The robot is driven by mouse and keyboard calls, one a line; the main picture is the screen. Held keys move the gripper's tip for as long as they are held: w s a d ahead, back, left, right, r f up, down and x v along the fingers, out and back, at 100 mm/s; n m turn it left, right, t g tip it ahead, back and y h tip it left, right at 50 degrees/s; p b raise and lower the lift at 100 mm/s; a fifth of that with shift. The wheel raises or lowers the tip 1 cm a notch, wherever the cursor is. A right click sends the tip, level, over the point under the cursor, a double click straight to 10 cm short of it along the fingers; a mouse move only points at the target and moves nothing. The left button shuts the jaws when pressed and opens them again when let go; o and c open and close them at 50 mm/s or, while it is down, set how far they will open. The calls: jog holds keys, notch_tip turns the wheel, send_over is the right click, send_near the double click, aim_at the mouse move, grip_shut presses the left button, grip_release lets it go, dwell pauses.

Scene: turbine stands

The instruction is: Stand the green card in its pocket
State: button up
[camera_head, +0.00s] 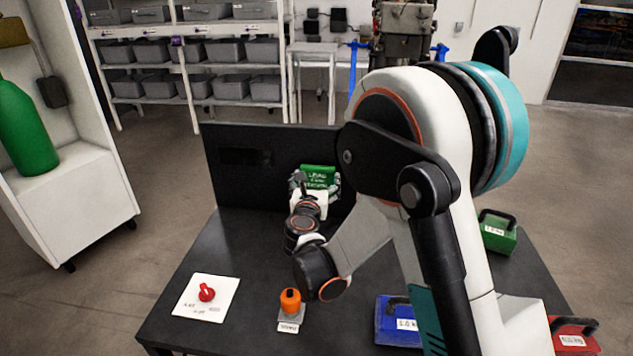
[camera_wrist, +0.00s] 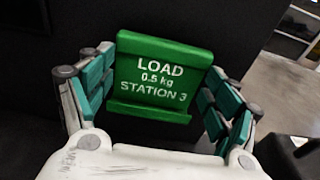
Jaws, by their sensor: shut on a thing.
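The green card (camera_head: 318,174) is upright in front of the black back panel (camera_head: 285,143) of the table. In the wrist view the card (camera_wrist: 160,85) reads "LOAD 0.5 kg STATION 3" and has a ledge along its bottom. My gripper (camera_head: 317,185) is shut on the card, with teal-padded fingers at its left and right edges in the wrist view. A darker rectangle (camera_head: 245,157) on the panel, left of the card, may be the pocket; its details are too dark to tell. The gap between card and panel cannot be judged.
On the black table (camera_head: 225,250) are a red knob (camera_head: 207,292) on a white plate, an orange-topped piece (camera_head: 290,301), a blue weight (camera_head: 397,322), a green weight (camera_head: 497,232) and a red weight (camera_head: 573,335). My arm hides the table's right middle.

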jog(key=shift+f, duration=0.2)
jog(key=o, duration=2)
jog(key=shift+w+f, duration=0.15)
jog(key=shift+r, duration=0.2)
jog(key=v, duration=0.7)
